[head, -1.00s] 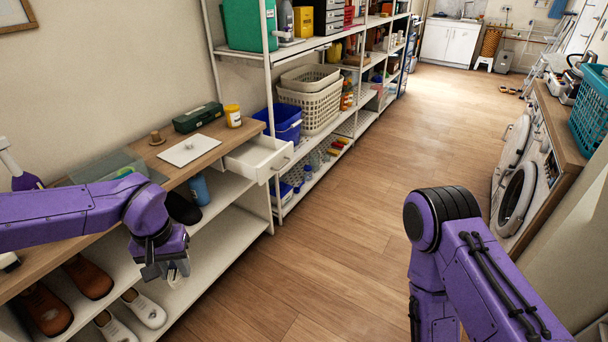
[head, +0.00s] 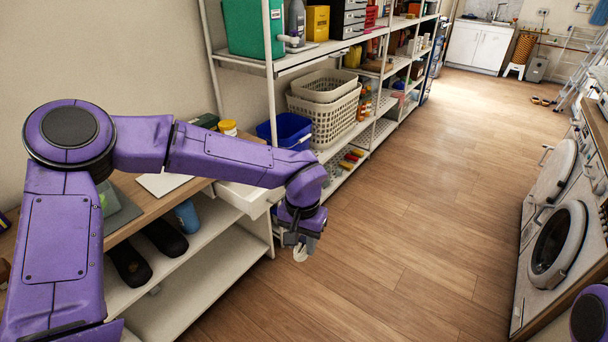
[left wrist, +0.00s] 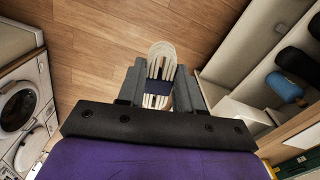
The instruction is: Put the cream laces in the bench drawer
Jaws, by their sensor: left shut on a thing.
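The cream laces (left wrist: 162,58) are a looped bundle with a dark band around the middle. My left gripper (left wrist: 158,88) is shut on them, and the loop sticks out past the fingertips. In the head view the laces (head: 300,253) hang below my left gripper (head: 298,238), over open floor just right of the bench. The white bench drawer (head: 252,201) stands pulled out from the bench top, left of the gripper. My left arm hides part of the drawer, and its inside is mostly out of sight. My right gripper is not in view.
The wooden bench top holds a white board (head: 162,184) and a yellow tub (head: 228,127). Dark shoes (head: 165,238) and a blue cylinder (head: 188,216) are on the shelf below. White shelving with a blue bin (head: 285,130) stands beyond the drawer. The floor (head: 420,230) is clear.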

